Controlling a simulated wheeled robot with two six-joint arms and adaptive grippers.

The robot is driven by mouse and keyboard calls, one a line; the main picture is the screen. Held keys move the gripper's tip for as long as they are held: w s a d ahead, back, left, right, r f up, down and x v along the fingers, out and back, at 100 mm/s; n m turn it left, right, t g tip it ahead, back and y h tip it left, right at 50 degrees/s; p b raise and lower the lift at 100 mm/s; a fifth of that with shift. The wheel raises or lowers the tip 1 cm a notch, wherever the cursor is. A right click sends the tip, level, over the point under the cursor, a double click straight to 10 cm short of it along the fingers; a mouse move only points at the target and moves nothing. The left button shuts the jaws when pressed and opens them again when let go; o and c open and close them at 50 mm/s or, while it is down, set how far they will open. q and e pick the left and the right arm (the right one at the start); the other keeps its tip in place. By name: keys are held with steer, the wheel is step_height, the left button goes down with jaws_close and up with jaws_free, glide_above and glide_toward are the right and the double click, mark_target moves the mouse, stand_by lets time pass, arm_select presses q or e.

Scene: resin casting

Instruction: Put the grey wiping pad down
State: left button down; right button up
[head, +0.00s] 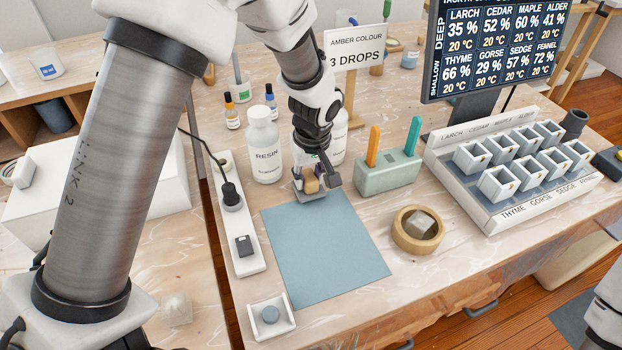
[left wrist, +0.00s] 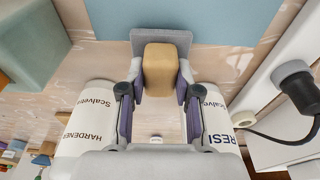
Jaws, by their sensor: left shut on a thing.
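The grey wiping pad (head: 309,197) has a grey base and a tan block-shaped grip. My left gripper (head: 317,182) is shut on that grip at the far edge of the blue-grey mat (head: 325,252). In the left wrist view the pad (left wrist: 161,38) shows its grey plate over the mat's edge, with the tan grip between the two fingers of the left gripper (left wrist: 160,88). I cannot tell whether the pad touches the surface.
A resin bottle (head: 264,146) and a hardener bottle (left wrist: 84,122) stand close behind the left gripper. A green holder (head: 387,173) with two sticks stands to the right. A power strip (head: 245,250) lies left of the mat; a round wooden dish (head: 418,230) lies right. The mat is clear.

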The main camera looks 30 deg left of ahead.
mark_target(312, 182)
arm_select(q)
steer(key=shift+s, duration=0.1)
steer(key=shift+f, duration=0.4)
steer(key=c, duration=0.8)
jaws_free()
steer(key=shift+r, duration=0.15)
steer(key=r, duration=0.4)
steer(key=d+r+p, duration=0.1)
steer(key=r, duration=0.3)
steer(key=s+r, duration=0.1)
steer(key=r, duration=0.3)
steer(key=shift+d+r+p, duration=0.15)
steer(key=shift+r+p, duration=0.2)
steer(key=shift+p, duration=0.05)
